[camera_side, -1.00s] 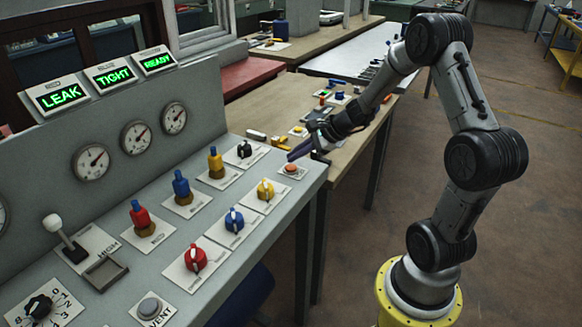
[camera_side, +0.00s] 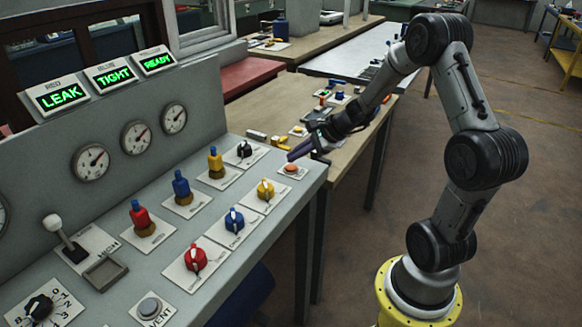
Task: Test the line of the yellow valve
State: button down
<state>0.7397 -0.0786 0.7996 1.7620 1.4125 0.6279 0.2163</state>
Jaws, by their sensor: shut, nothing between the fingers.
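The yellow valve knob (camera_side: 265,190) sits on a white plate at the right of the row of knobs on the grey panel. Behind it stands a yellow bottle-shaped fitting (camera_side: 216,162) on a brass base. The green displays read LEAK (camera_side: 60,96), TIGHT (camera_side: 111,75) and READY (camera_side: 157,62); the label above READY is too small to read. An orange-red button (camera_side: 291,169) sits at the panel's right end.
A lever (camera_side: 64,238), a VENT button (camera_side: 150,307) and a numbered dial (camera_side: 39,307) are at left. A cluttered wooden bench (camera_side: 262,103) adjoins.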

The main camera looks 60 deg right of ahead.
aim_at(296, 167)
jog(key=shift+f, duration=0.2)
dwell(0.5)
jog(key=shift+f, duration=0.25)
jog(key=shift+f, duration=0.45)
dwell(0.9)
jog(key=shift+r, duration=0.85)
jog(key=shift+r, duration=2.55)
